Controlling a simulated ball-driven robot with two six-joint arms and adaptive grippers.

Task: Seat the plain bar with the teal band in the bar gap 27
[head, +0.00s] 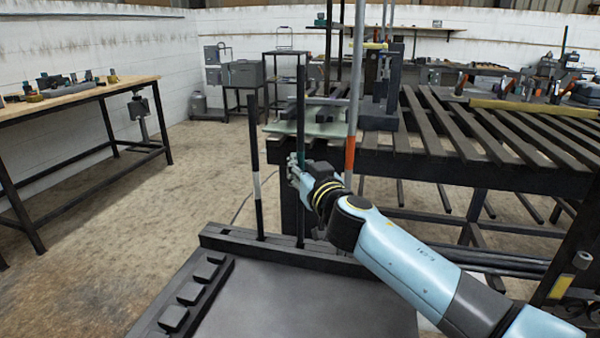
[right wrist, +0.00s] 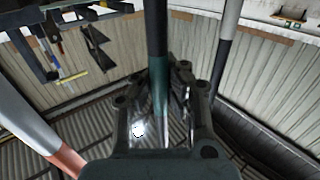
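The plain dark bar with the teal band (head: 301,100) stands upright at the rail (head: 290,255). My right gripper (head: 297,165) is at its teal band. In the right wrist view the bar (right wrist: 157,40) runs between the fingers of the gripper (right wrist: 163,85), which look closed around it. Below the gripper the bar runs down to the rail in the head view. I cannot tell whether its lower end is inside a gap. The number of the gap is not readable. My left gripper is not in view.
A dark bar with a white band (head: 254,130) stands upright left of the held bar. A grey bar with an orange band (head: 353,110) stands right of it, partly behind my arm. A slatted bench (head: 470,135) is behind. Open floor (head: 200,190) lies to the left.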

